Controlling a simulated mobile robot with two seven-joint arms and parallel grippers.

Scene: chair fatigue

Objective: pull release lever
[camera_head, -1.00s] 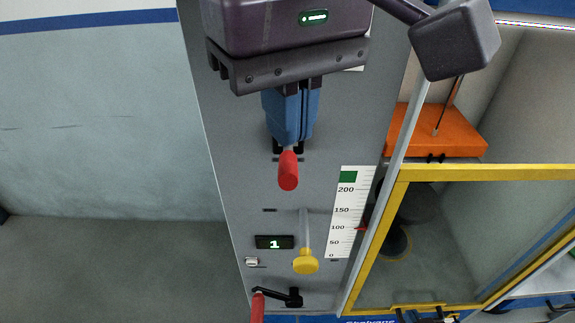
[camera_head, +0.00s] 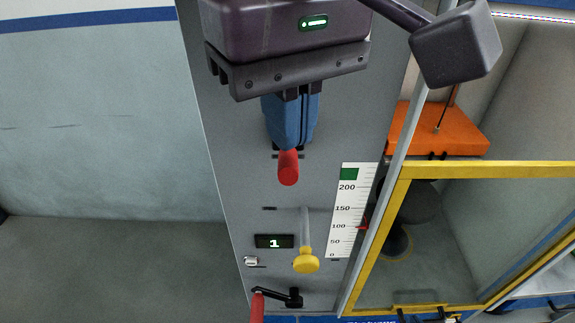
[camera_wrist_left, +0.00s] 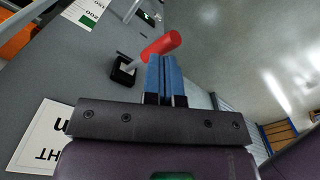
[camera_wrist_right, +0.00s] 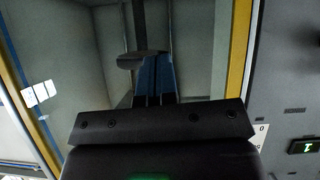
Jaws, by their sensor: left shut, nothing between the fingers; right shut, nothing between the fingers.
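A red-handled lever (camera_head: 288,168) sticks out of the upper grey panel; its handle also shows in the left wrist view (camera_wrist_left: 163,46). My left gripper (camera_head: 290,143) is shut and empty, its blue fingertips close to the handle; I cannot tell if they touch it. The fingers hide the lever's base in the head view. The left wrist view shows the shut fingertips (camera_wrist_left: 162,58) just beside the handle. In the right wrist view my right gripper (camera_wrist_right: 155,57) is shut and empty, in front of a grey interior with a dark disc and post (camera_wrist_right: 142,58).
Below the lever are a yellow knob (camera_head: 306,262), a display reading 1 (camera_head: 274,242) and a black crank (camera_head: 279,294) with a red grip. A scale (camera_head: 347,210) stands to the right. A yellow-framed cabinet (camera_head: 401,205) with an orange block (camera_head: 440,133) is further right.

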